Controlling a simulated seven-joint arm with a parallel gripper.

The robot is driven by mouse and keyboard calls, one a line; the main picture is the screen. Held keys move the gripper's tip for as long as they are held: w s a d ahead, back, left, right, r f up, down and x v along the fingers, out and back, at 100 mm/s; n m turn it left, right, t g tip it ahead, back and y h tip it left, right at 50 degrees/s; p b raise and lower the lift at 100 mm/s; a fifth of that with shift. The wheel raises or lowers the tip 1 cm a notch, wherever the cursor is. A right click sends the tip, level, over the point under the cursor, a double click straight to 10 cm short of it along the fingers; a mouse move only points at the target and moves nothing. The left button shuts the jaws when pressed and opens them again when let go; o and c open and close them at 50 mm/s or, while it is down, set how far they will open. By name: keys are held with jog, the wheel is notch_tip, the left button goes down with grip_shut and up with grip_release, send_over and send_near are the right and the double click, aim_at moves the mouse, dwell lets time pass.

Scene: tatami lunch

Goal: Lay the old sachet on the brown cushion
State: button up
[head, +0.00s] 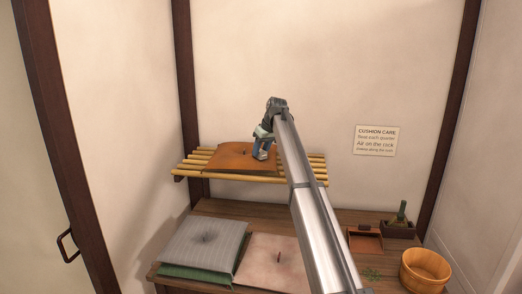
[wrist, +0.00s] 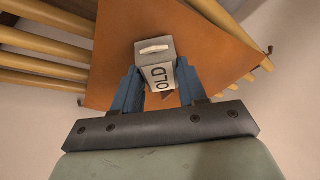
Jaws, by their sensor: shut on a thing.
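The old sachet (wrist: 160,76), a small pale grey block marked OLD with a white strip on its end, is between the blue fingers of my gripper (wrist: 158,92) in the wrist view. My gripper (head: 262,153) is shut on it. The brown cushion (head: 232,155), orange-brown with a dark tuft, lies on the bamboo rack; it fills much of the wrist view (wrist: 115,62) behind the sachet. My gripper is over the cushion's right part in the head view. I cannot tell whether the sachet touches the cushion. The sachet is not clear in the head view.
The slatted bamboo rack (head: 188,170) is on the wall above a wooden bench (head: 222,210). On the bench are a grey cushion (head: 205,246) on a green one (head: 190,273), a pinkish cushion (head: 268,262), a brown tray (head: 365,254), a dark box (head: 398,231) and a wooden tub (head: 425,272).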

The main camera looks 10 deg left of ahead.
jog(key=shift+f, duration=0.1)
jog(key=o, duration=1.1)
jog(key=v, duration=1.2)
